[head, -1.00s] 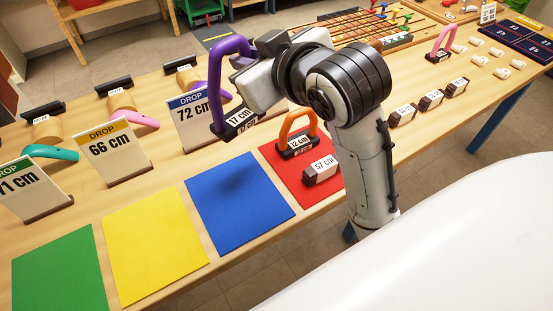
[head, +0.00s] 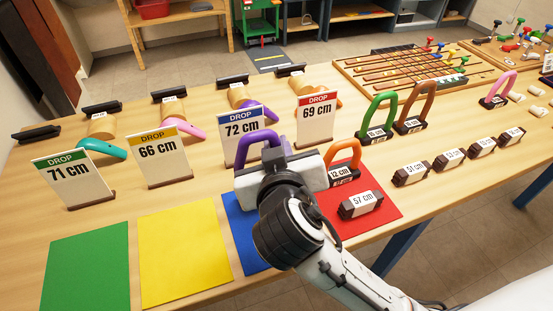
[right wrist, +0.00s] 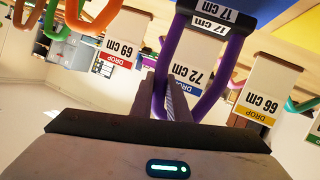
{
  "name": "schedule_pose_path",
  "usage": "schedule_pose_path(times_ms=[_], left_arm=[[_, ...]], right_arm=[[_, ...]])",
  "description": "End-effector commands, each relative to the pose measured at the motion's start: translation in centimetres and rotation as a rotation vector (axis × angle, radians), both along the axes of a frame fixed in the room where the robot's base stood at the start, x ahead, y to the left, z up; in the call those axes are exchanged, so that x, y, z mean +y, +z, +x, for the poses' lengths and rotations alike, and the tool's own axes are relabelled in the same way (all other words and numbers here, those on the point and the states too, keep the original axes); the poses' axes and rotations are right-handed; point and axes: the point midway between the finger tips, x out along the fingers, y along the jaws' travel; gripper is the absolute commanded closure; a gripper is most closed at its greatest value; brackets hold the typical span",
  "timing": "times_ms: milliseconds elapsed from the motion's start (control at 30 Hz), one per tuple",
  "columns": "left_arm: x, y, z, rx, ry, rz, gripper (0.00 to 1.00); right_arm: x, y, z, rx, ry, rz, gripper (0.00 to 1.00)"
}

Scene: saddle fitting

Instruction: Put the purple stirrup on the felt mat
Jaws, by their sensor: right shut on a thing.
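The purple stirrup (head: 271,141) has a purple arch and a dark base, with a 17 cm label that shows in the right wrist view (right wrist: 208,25). My right gripper (right wrist: 168,100) is shut on its arch. In the head view my right gripper (head: 283,170) and wrist hide most of the stirrup. It is over the blue felt mat (head: 238,228), in front of the 72 cm card (head: 241,131). I cannot tell whether its base touches the mat. My left gripper is in neither view.
Green (head: 88,265) and yellow (head: 183,250) mats at left are empty. Green (head: 377,115) and brown (head: 415,105) stirrups stand further right.

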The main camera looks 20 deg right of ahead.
Motion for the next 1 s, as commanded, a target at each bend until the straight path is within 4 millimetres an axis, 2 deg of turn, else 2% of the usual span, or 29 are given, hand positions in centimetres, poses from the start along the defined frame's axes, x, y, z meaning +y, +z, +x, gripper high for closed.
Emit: schedule_pose_path(times_ms=[100, 200, 567, 600, 700, 1000], left_arm=[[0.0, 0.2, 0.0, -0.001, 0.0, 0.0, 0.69], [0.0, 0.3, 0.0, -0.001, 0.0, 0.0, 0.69], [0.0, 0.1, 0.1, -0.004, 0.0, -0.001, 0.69], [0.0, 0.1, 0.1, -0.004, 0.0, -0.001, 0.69], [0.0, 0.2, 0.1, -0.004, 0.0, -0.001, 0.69], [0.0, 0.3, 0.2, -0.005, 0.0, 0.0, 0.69]], right_arm=[[-0.1, -1.8, 0.0, 0.003, -0.001, -0.006, 1.0], [0.0, -2.6, 0.0, 0.0, 0.0, -0.002, 1.0], [0.0, -3.1, 0.0, 0.0, 0.0, 0.0, 1.0], [0.0, -3.1, 0.0, 0.002, 0.0, -0.001, 0.82], [0.0, -3.1, 0.0, 0.001, 0.0, -0.001, 0.66], [-0.1, -2.8, 0.0, 0.0, 0.0, -0.001, 0.66]])
